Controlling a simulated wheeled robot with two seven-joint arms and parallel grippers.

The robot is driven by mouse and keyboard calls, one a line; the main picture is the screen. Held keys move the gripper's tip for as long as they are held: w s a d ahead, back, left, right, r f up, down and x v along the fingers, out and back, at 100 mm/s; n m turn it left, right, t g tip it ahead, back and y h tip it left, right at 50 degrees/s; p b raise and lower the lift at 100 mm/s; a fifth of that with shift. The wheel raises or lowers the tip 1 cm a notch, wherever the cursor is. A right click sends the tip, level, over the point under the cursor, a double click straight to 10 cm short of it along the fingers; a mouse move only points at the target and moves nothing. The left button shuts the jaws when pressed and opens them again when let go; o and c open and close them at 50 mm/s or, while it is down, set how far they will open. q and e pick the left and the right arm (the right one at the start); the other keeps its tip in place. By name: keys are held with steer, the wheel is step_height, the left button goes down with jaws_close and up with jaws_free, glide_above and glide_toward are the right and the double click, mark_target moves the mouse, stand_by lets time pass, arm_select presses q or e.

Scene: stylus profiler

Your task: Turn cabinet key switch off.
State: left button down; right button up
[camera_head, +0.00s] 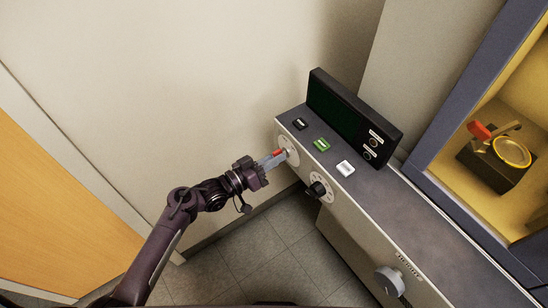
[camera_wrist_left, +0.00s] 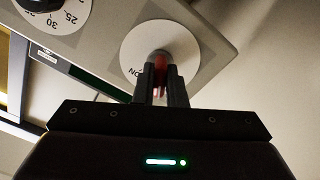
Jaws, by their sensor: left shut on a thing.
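The cabinet key switch is a red key (camera_head: 278,153) on a round white dial (camera_head: 289,149) at the left end of the cabinet's front panel. My left gripper (camera_head: 272,158) reaches it from the left and is shut on the red key. In the left wrist view the dial (camera_wrist_left: 183,48) carries the letters "ON" at its lower left, and the red key (camera_wrist_left: 160,62) shows between the two fingers (camera_wrist_left: 161,72). The fingers hide much of the key and part of the dial's markings. My right gripper is not in view.
Right of the switch is a black knob (camera_head: 317,189) on a numbered dial. A grey knob (camera_head: 389,280) sits farther along the panel. Black, green (camera_head: 321,144) and white buttons and a dark screen (camera_head: 340,105) are on top. Free room lies left, by the wall.

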arm_select(q)
steer(key=c, duration=1.5)
jaws_free()
steer(key=shift+a, duration=0.1)
steer(key=v, duration=0.7)
steer(key=shift+s+a+b, duration=0.2)
steer(key=shift+s+b, duration=0.05)
steer(key=shift+b, duration=0.1)
